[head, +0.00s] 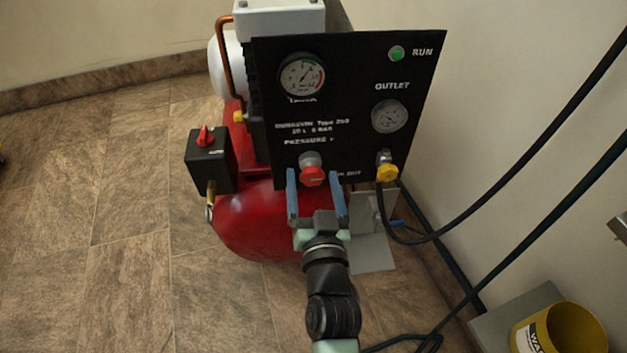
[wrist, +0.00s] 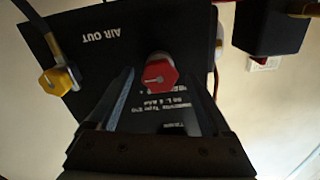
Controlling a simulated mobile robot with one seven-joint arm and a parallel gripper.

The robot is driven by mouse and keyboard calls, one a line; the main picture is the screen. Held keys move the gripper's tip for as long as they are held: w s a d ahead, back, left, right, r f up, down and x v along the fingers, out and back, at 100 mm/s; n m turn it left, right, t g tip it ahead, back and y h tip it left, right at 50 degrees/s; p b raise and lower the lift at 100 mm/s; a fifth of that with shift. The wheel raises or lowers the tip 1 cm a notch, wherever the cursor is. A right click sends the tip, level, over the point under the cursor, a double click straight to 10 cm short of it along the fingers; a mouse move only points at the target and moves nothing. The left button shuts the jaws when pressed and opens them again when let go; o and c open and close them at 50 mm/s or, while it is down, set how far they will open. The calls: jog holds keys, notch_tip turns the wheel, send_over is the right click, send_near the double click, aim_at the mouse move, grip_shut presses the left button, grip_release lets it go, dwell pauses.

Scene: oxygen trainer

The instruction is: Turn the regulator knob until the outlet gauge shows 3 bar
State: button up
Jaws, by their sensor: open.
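The red regulator knob (head: 312,176) sits low on the black panel (head: 350,150), on a grey stem. It also shows in the wrist view (wrist: 159,75), near the picture's middle. My gripper (head: 314,190) is open, its two blue-grey fingers pointing at the panel with the knob between their lines in the head view. In the wrist view the fingers (wrist: 160,98) stand apart with the knob beyond or between their tips; I cannot tell how deep. No contact shows. The outlet gauge (head: 389,117) is at the panel's right; its needle is too small to read.
A second gauge (head: 302,75) and a green RUN lamp (head: 396,53) are on the panel. A yellow air-out fitting (head: 387,172) with a black hose is right of the knob. A black switch box (head: 210,160) is left, above the red tank (head: 262,225). A yellow bucket (head: 560,330) stands lower right.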

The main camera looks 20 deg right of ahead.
jog(key=shift+w, duration=0.1)
grip_shut()
jog(key=shift+m, duration=0.7)
grip_release()
jog(key=p+v, duration=0.2)
jog(key=v, duration=1.1)
dwell(0.5)
